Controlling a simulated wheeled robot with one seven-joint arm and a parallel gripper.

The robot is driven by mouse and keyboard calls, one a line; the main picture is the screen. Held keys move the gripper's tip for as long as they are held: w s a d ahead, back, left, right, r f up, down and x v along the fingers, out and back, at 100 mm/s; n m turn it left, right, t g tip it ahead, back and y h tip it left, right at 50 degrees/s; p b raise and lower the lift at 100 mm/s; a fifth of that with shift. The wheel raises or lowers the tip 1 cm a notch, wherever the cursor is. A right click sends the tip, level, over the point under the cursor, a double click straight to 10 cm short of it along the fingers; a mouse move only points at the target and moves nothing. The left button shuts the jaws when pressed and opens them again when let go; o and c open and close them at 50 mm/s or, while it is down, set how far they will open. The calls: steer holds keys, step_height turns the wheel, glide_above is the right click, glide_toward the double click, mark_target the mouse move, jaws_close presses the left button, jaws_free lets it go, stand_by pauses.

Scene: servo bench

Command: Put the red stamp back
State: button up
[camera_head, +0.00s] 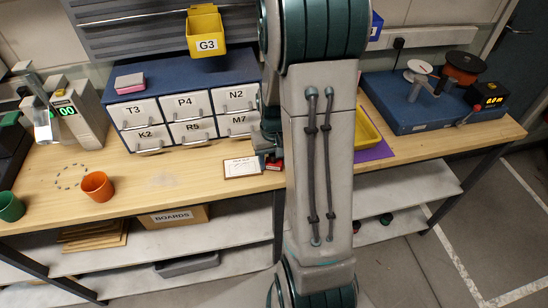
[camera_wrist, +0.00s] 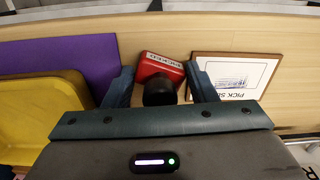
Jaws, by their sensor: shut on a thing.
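The red stamp (camera_wrist: 157,68) has a red block body with a white label and a round black handle. In the wrist view it sits between the two fingers of my gripper (camera_wrist: 160,88), which is shut on it. In the head view only a small red part of the stamp (camera_head: 273,165) shows beside my arm, at the right end of the white card. My arm hides most of my gripper there. The stamp is close to the wooden bench top; I cannot tell whether it touches it.
A framed pick slip card (camera_wrist: 232,75) lies right beside the stamp in the wrist view. A purple mat (camera_wrist: 92,60) with a yellow tray (camera_wrist: 35,110) is on the other side. A drawer cabinet (camera_head: 185,110) stands behind. An orange cup (camera_head: 97,186) stands at the left.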

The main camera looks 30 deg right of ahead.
steer(key=shift+f, duration=0.1)
steer(key=o, duration=0.8)
step_height(320, 180, up, 12)
steer(key=shift+f+b, duration=0.1)
steer(key=shift+b, duration=0.2)
steer(key=s+a+r+n+t, duration=0.1)
steer(key=s+a+r, duration=0.1)
steer(key=s+a, duration=0.4)
steer(key=s+a+r+n+t, duration=0.1)
steer(key=s+a+r+t, duration=0.1)
steer(key=s+a, duration=0.4)
steer(key=shift+s+r+n, duration=0.3)
steer(key=shift+s+r, duration=0.1)
steer(key=shift+r, duration=0.4)
